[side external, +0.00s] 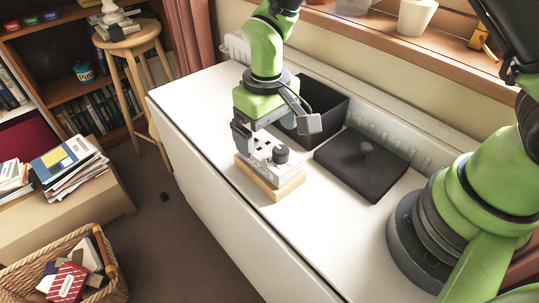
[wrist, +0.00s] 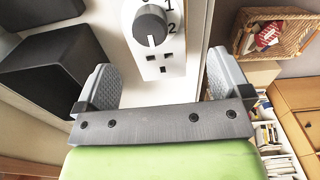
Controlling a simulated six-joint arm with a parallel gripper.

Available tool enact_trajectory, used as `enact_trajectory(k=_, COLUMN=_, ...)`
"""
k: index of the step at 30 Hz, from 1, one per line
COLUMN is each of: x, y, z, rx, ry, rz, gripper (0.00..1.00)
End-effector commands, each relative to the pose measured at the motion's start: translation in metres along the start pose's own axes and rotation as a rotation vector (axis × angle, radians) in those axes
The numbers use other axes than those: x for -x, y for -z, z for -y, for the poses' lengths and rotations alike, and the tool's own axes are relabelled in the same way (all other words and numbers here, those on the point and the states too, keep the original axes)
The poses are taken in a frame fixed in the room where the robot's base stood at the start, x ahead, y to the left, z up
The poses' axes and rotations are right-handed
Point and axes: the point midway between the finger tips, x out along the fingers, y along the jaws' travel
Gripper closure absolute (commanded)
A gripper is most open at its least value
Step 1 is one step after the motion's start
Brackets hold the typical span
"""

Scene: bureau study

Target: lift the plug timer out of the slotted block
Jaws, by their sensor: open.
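The plug timer (side external: 262,150) is a white unit with a dark round dial and socket holes. It stands in the pale wooden slotted block (side external: 270,187) on the white table; its lower part is hidden in the side view. My gripper (side external: 276,133) is just above the timer, pointing down, with its fingers apart. In the wrist view the plug timer (wrist: 171,62) shows its dial, numbers and socket holes, between and beyond the two open fingers of my gripper (wrist: 160,68). Whether either finger touches the timer cannot be told.
An open black box (side external: 322,102) stands behind my gripper. A black lid with a knob (side external: 360,168) lies flat to the right of the timer. The white table (side external: 195,125) is clear to the left. A wicker basket (side external: 112,283) is on the floor.

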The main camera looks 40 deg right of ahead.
Motion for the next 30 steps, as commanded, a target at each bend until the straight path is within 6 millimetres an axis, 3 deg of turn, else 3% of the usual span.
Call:
enact_trajectory(k=13, x=-0.054, y=-0.003, z=-0.003, rx=0.0, ry=0.001, rz=0.003, gripper=0.04)
enact_trajectory(k=22, x=-0.058, y=-0.003, z=-0.003, rx=-0.001, ry=0.003, rz=-0.001, gripper=0.04)
enact_trajectory(k=30, x=-0.058, y=-0.003, z=-0.003, rx=0.0, ry=0.003, rz=-0.001, gripper=0.63)
